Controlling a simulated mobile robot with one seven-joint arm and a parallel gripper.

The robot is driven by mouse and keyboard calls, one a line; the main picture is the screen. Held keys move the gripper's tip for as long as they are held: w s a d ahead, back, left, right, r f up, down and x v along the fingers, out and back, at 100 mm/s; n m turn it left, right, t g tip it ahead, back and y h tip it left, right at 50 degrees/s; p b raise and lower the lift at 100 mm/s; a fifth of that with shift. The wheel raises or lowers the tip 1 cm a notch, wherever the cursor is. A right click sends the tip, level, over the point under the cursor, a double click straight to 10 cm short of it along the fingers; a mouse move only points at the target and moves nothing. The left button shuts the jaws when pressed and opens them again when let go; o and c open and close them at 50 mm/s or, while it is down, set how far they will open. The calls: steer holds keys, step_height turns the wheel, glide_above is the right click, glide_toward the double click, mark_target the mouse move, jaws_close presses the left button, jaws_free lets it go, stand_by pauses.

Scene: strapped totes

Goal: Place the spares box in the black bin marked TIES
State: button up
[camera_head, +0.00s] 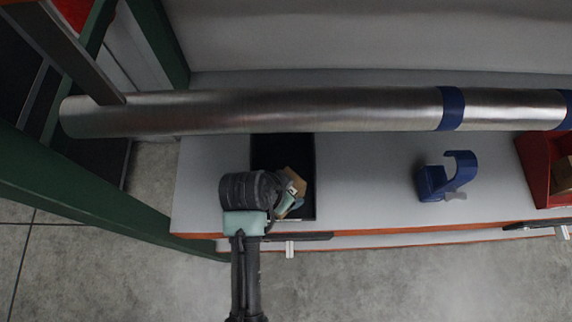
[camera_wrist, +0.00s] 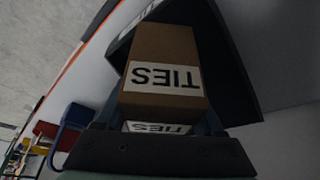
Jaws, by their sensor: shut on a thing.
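A brown cardboard box (camera_wrist: 165,50) fills the middle of the wrist view, with white labels reading TIES upside down on two faces. My gripper (camera_wrist: 163,118) is shut on this box. In the head view the box (camera_head: 297,181) shows beside my gripper (camera_head: 290,198), over the black bin (camera_head: 283,146) on the grey shelf. The black bin's dark walls (camera_wrist: 232,85) also show around the box in the wrist view. The box is tilted, at or within the bin's opening; I cannot tell if it touches the bin floor. The bin's own marking cannot be read.
A thick metal pipe (camera_head: 300,110) with blue bands runs across above the shelf, close behind my arm. The shelf (camera_head: 365,180) between is clear. A green post (camera_head: 100,190) stands left.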

steer(key=w+p, duration=0.1)
steer(key=w, duration=0.5)
steer(key=shift+w, duration=0.25)
steer(key=shift+f+p, duration=0.5)
steer(key=shift+f, duration=1.25)
steer(key=shift+f, duration=0.1)
steer(key=o, duration=1.6)
steer(key=shift+c, duration=0.2)
steer(key=v, duration=1.2)
steer(key=shift+b, duration=0.3)
